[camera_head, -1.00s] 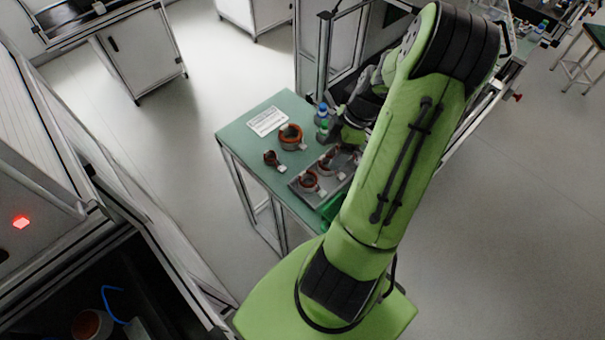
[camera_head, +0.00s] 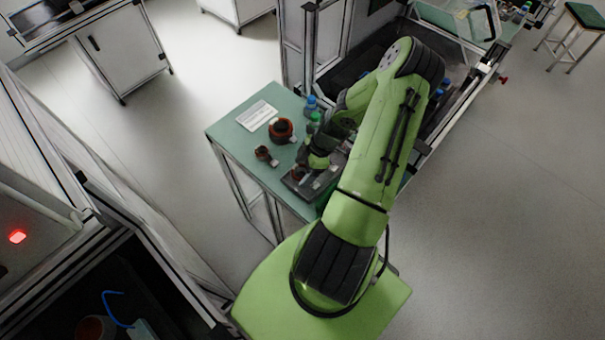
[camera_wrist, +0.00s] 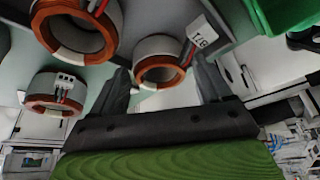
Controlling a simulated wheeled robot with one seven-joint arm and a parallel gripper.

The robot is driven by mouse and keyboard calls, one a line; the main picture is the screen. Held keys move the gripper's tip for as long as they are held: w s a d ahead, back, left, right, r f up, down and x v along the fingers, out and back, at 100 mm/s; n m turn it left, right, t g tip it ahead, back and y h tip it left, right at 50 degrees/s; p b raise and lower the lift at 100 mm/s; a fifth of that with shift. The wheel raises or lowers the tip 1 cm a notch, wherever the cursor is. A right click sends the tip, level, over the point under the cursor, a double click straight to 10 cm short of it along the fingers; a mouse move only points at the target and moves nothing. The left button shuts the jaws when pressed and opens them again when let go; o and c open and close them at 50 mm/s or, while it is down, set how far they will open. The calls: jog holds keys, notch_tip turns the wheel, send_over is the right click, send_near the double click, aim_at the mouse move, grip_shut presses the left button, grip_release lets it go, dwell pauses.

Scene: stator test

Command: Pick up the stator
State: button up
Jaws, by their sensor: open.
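Several ring-shaped stators with orange-brown and grey bodies are in view. In the wrist view, one stator (camera_wrist: 158,46) with wires and a white tag lies between the fingers of my gripper (camera_wrist: 162,70), which is open. I cannot tell whether the fingertips reach down beside it; no contact shows. In the head view, my gripper (camera_head: 308,168) is low over the dark tray (camera_head: 322,193), and partly hides the stator (camera_head: 299,173) there. A larger stator (camera_head: 281,130) and a smaller one (camera_head: 263,153) stand on the green table outside the tray.
The green table (camera_head: 230,132) also holds a white sheet (camera_head: 258,115), a blue-capped bottle (camera_head: 311,105) and a green bottle (camera_head: 314,121) close to my arm. A framed machine stands behind. In the wrist view, a green bin (camera_wrist: 285,15) is at the upper right.

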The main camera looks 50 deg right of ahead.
jog(key=shift+w+a+f, duration=0.1)
jog(key=shift+w+f, duration=0.05)
jog(key=shift+f, duration=0.25)
jog(key=c, duration=1.1)
jog(key=shift+r, duration=0.15)
